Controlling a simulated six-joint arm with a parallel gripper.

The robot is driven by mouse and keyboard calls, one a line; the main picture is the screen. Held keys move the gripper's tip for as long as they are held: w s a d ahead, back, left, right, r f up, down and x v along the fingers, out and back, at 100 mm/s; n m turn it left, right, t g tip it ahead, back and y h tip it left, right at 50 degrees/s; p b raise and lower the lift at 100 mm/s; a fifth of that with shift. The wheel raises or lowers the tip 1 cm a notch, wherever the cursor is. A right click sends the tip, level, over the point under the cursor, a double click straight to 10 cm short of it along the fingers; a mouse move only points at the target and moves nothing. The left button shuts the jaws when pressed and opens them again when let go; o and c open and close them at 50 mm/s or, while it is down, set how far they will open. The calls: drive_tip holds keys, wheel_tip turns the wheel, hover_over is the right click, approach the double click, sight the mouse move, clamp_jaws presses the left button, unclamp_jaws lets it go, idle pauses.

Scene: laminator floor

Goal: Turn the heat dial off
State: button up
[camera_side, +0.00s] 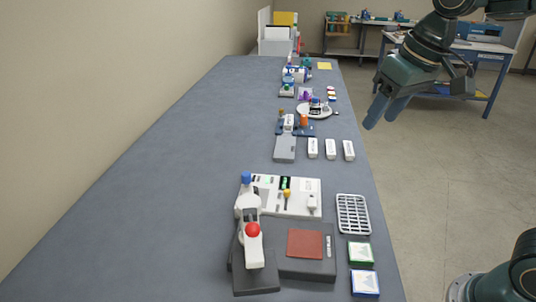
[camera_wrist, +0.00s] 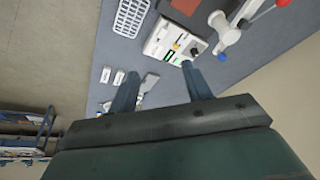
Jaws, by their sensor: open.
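A white control panel (camera_side: 268,209) lies on the grey bench, behind the lever press. It carries a small yellow knob (camera_side: 287,194), green-marked parts and several small fittings. In the wrist view the panel (camera_wrist: 160,38) shows a dark round knob (camera_wrist: 194,52) near its lower right corner. Which of these is the heat dial, and its setting, I cannot tell. My gripper (camera_side: 384,112) is open and empty, high beyond the bench's right edge in the side view. Its blue fingers (camera_wrist: 158,72) stand apart in the wrist view, with the panel beyond them.
A lever press (camera_side: 250,235) with a red ball stands before the panel, partly covering its left end. A white rack (camera_side: 353,214) sits right of it. White blocks (camera_side: 330,149) and a grey box (camera_side: 285,149) lie behind. The bench's left side is clear.

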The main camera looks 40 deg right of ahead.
drive_tip(key=w+a+f+g, duration=0.1)
drive_tip(key=w+a+f, duration=0.15)
drive_tip(key=w, duration=0.45)
drive_tip(key=w+a+f+g, duration=0.1)
drive_tip(key=w+a, duration=0.2)
drive_tip(key=w, duration=0.5)
drive_tip(key=w+a+f+g, duration=0.1)
drive_tip(key=w+a+f, duration=0.2)
drive_tip(key=w+f, duration=0.2)
drive_tip(key=w+a+f+m, duration=0.1)
drive_tip(key=w+a+f, duration=0.2)
drive_tip(key=w+f, duration=0.2)
drive_tip(key=shift+f+g, duration=0.3)
drive_tip(key=shift+g, duration=0.1)
drive_tip(key=shift+f, duration=6.85)
drive_tip(key=c, duration=1)
drive_tip(key=shift+o, duration=0.2)
